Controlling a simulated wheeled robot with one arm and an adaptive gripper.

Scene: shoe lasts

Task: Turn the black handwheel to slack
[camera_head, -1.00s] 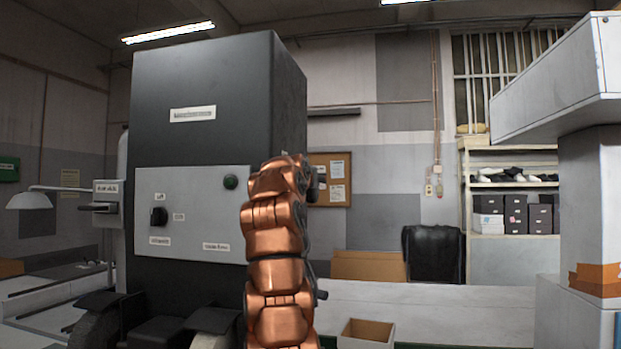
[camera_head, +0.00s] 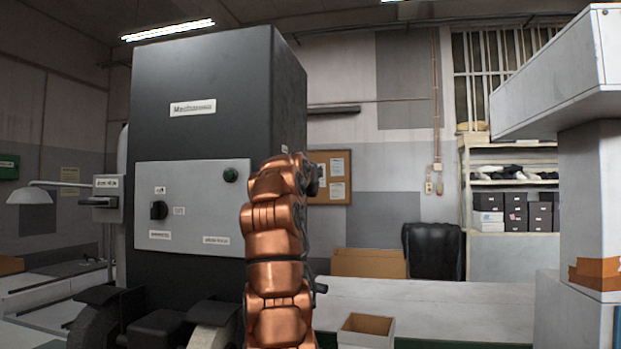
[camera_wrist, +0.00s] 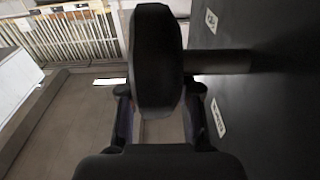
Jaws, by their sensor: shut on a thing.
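The black handwheel (camera_wrist: 157,55) shows edge-on in the wrist view as a thick dark oblong. A dark shaft (camera_wrist: 222,62) runs right from it to the dark machine side. My gripper (camera_wrist: 158,98) has one finger on each side of the handwheel and is shut on it. The part of the wheel nearest the palm merges with the dark gripper. In the head view my copper arm stands in front of the right edge of the tall dark machine (camera_head: 205,70). The handwheel cannot be made out there.
Two white labels, an upper one (camera_wrist: 211,20) and a lower one (camera_wrist: 218,117), sit on the machine side near the shaft. A grey control panel (camera_head: 195,205) faces the head camera. An open carton (camera_head: 366,329) stands low right of my arm. A white machine (camera_head: 590,200) stands far right.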

